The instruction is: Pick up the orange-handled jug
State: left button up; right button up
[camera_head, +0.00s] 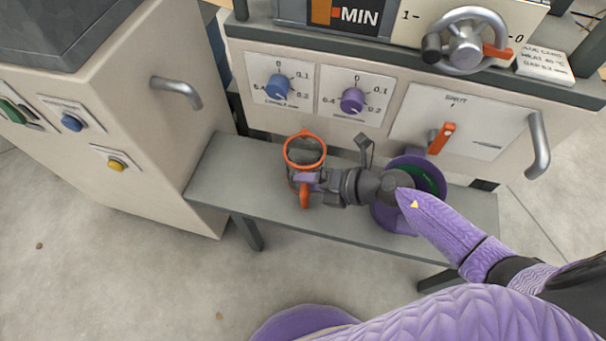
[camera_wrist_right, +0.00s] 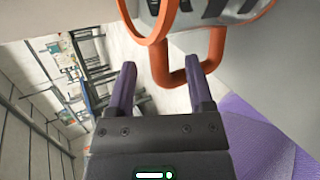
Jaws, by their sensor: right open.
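The jug (camera_head: 304,151) has an orange rim and an orange handle, with a grey body. It stands on the grey bench (camera_head: 222,172) below the machine panel. My right gripper (camera_head: 312,184) is at the jug's near side, open, beside the handle. My left gripper is not in view.
A purple container (camera_head: 388,217) with green inside stands on the bench, partly behind my right arm. The machine panel above carries a blue knob (camera_head: 277,87), a purple knob (camera_head: 352,101) and an orange lever (camera_head: 441,138). A beige cabinet (camera_head: 165,130) stands at the left.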

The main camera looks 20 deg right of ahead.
jog(key=shift+x, duration=1)
jog(key=shift+d, duration=0.1)
grip_shut()
dwell(0.4)
